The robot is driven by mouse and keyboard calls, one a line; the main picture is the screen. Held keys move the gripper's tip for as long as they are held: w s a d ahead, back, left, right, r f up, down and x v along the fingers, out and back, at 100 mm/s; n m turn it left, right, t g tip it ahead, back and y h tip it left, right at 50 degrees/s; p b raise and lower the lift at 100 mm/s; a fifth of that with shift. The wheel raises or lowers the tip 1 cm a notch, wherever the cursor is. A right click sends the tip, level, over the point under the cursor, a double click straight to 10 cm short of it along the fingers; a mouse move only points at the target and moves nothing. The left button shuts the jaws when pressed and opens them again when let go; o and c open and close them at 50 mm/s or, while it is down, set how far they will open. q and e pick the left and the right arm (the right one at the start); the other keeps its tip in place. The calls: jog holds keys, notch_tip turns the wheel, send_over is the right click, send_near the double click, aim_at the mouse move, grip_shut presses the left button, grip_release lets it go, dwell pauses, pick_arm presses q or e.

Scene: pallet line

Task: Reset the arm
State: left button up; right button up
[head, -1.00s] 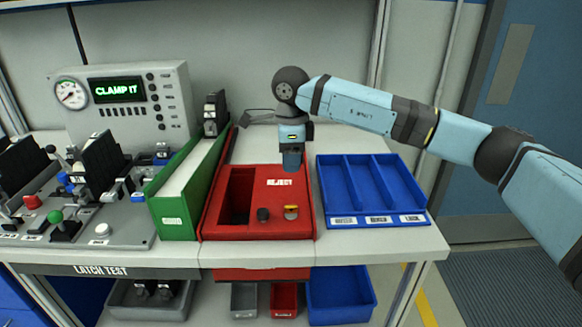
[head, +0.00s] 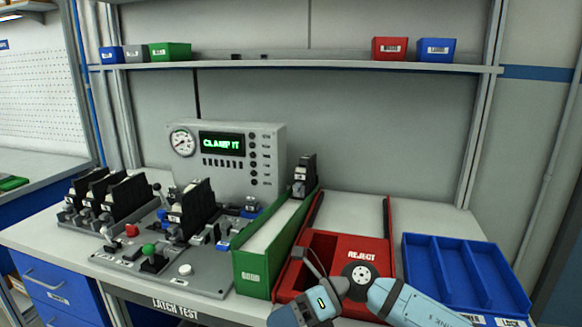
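My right arm shows at the bottom of the head view, with a dark round joint (head: 360,273) in front of the red REJECT bin (head: 345,245). One light blue link (head: 408,304) runs off to the lower right, another (head: 308,312) to the lower left. My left arm and gripper are not in view. My arm hides the front part of the REJECT bin.
The bench holds a latch test station (head: 160,262), a tester with a gauge and a "CLAMP IT" display (head: 221,144), a green GOOD chute (head: 252,273) and a blue divided tray (head: 470,309). A shelf (head: 300,67) with small bins spans above.

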jog(key=s+d+f+n+t+h, duration=0.5)
jog(key=s+d+f+n+t, duration=0.4)
jog(key=f+n, duration=0.4)
jog(key=s+d+f+n+t+h, duration=0.6)
jog(key=s+d+f+n, duration=0.4)
jog(key=n, duration=0.4)
pick_arm(q)
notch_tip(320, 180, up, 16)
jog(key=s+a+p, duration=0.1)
jog(key=p, duration=2)
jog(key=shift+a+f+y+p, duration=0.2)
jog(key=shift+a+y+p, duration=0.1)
jog(key=shift+p, duration=0.05)
pick_arm(e)
notch_tip(320, 180, up, 14)
jog(key=d, duration=0.2)
jog(key=shift+s+d+r+t, duration=0.15)
jog(key=shift+s+t, duration=0.15)
jog(key=shift+s, duration=0.15)
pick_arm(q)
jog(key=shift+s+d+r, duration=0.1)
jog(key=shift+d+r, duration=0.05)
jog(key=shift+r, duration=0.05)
